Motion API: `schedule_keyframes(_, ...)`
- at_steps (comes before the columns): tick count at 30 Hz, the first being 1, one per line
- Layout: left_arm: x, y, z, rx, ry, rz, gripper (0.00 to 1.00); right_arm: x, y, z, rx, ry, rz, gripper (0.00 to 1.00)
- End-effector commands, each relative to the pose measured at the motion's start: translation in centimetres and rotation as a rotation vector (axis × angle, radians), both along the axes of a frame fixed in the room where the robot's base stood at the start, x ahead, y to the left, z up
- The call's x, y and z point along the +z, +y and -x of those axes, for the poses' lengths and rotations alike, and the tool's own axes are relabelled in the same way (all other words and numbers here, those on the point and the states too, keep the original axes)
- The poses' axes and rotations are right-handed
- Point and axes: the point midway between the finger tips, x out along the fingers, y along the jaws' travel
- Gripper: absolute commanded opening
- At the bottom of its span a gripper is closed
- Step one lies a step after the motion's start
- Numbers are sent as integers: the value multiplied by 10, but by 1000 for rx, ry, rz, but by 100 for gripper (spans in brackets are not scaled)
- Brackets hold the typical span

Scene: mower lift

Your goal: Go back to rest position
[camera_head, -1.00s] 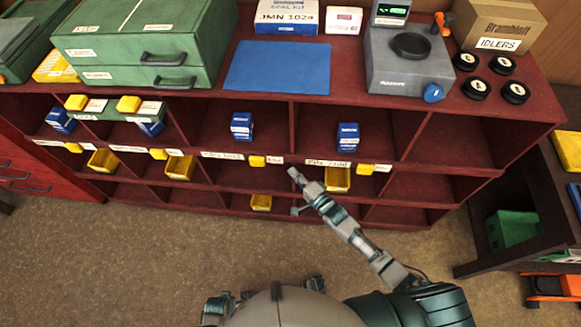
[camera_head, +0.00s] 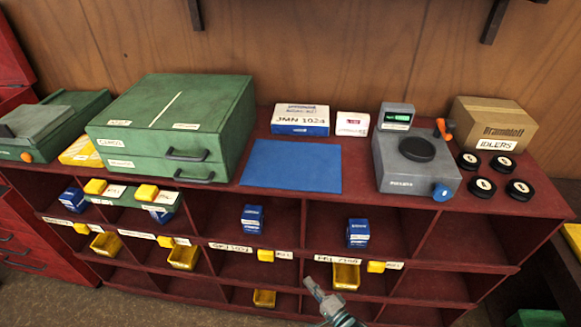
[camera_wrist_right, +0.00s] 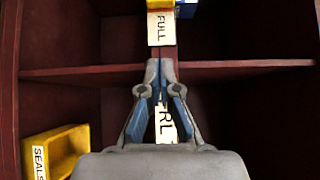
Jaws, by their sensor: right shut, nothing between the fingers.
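My right gripper (camera_head: 312,287) is low in the head view, in front of the lower rows of the dark red shelf unit (camera_head: 345,209). In the right wrist view the gripper (camera_wrist_right: 160,68) has its fingertips together, with nothing between them. Behind it are a shelf edge and a label reading FULL (camera_wrist_right: 161,29); another label behind the fingers is partly hidden. A yellow bin (camera_head: 346,277) sits in the compartment just right of the gripper in the head view. My left gripper is not in view.
On the shelf top stand a green case (camera_head: 170,125), a blue mat (camera_head: 290,166), a grey scale (camera_head: 417,165), a cardboard box (camera_head: 493,123) and several black rollers. Small blue boxes (camera_head: 253,219) stand in compartments. A yellow bin labelled SEALS (camera_wrist_right: 60,152) is left of my gripper.

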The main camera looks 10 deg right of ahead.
Motion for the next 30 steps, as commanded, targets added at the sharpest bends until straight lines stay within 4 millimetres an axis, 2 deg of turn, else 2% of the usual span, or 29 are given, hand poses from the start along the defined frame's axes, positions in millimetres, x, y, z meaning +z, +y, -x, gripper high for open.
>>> schedule_keyframes(3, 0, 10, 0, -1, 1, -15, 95, -4, -2, 1, -3, 5, 14, 0)
schedule_keyframes(5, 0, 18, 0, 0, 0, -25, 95, -17, -5, 3, -13, 18, 67, 0)
schedule_keyframes(8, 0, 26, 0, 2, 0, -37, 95, -61, -13, 15, -29, 70, 268, 0)
schedule_keyframes(10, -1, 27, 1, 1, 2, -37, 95, -107, -21, 33, -18, 133, 482, 0)
schedule_keyframes(12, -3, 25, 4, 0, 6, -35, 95, -157, -32, 62, 32, 214, 717, 0)
schedule_keyframes(14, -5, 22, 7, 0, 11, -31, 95, -197, -40, 93, 107, 285, 911, 0)
schedule_keyframes(15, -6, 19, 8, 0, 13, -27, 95, -221, -45, 115, 172, 333, 1027, 0)
schedule_keyframes(19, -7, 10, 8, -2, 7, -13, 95, -280, -58, 194, 429, 465, 1316, 0)
schedule_keyframes(21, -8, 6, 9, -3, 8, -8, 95, -300, -63, 232, 569, 513, 1414, 0)
schedule_keyframes(24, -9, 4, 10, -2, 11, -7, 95, -316, -66, 273, 729, 559, 1495, 0)
schedule_keyframes(27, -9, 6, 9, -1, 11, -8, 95, -324, -69, 297, 828, 579, 1531, 0)
schedule_keyframes(30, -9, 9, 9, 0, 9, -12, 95, -326, -70, 304, 858, 585, 1540, 0)
